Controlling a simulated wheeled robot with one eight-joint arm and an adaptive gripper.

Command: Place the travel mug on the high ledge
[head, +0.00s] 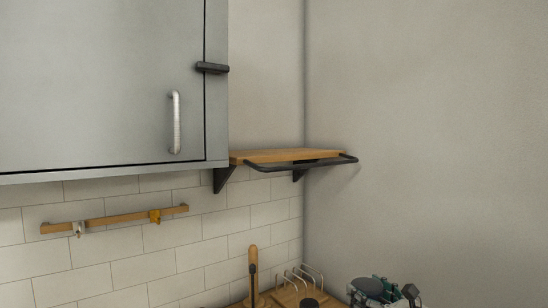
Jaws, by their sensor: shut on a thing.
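The high ledge is a wooden shelf (270,156) with a black rail along its front and dark brackets below. It is fixed to the wall right of the grey cabinet, and its top looks empty. Dark green parts show there, but I cannot clearly make out the travel mug's shape.
A grey wall cabinet (100,85) hangs left of the ledge, its lower edge near the ledge's height. A wooden rail with hooks (115,219) is on the tiles. Below stand a wooden post (253,268) and a wire rack (312,276). The right wall is bare.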

